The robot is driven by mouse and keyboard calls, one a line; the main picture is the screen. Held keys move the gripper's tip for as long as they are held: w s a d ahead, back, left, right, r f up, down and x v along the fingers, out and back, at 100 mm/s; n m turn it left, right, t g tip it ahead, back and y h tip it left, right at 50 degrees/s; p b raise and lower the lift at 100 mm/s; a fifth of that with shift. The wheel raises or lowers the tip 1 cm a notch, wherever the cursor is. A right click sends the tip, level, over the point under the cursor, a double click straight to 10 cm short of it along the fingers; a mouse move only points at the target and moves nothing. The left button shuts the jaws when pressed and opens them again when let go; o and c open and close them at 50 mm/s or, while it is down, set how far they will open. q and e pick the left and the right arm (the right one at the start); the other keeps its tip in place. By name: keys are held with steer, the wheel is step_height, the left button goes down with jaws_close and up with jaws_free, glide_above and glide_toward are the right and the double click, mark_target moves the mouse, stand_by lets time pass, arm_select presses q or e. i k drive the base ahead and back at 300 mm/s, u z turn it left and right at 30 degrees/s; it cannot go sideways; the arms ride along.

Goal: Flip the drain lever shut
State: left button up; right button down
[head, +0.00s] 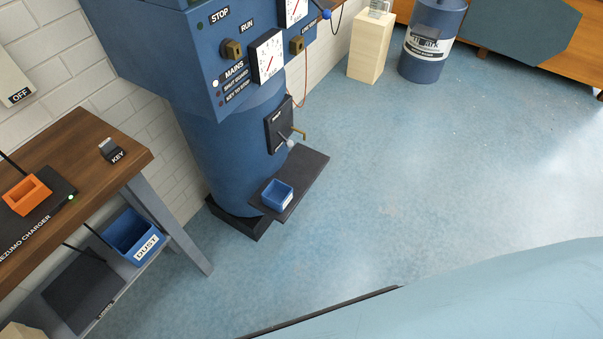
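The blue column machine (215,140) stands against the brick wall, left of centre. A black plate (275,131) is fixed low on its side, with a small white label too small to read. A short light lever (284,139) with a pale rounded tip sticks out from this plate, and a brass spout (299,132) shows just beyond it. This looks like the drain lever; I cannot tell its open or shut position. A small blue bin (277,195) sits below it on a dark shelf (308,178). Neither of my grippers is in view.
A wooden bench (75,165) with an orange charger cradle (25,194), a KEY block (111,151) and a blue DUST bin (134,236) stands at left. A pale wooden block (370,47) and blue drum (430,68) stand behind. The floor (400,180) right of the machine is clear.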

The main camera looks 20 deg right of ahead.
mark_target(289, 144)
steer(key=z, duration=0.35)
steer(key=i, duration=1)
steer(key=u, duration=0.4)
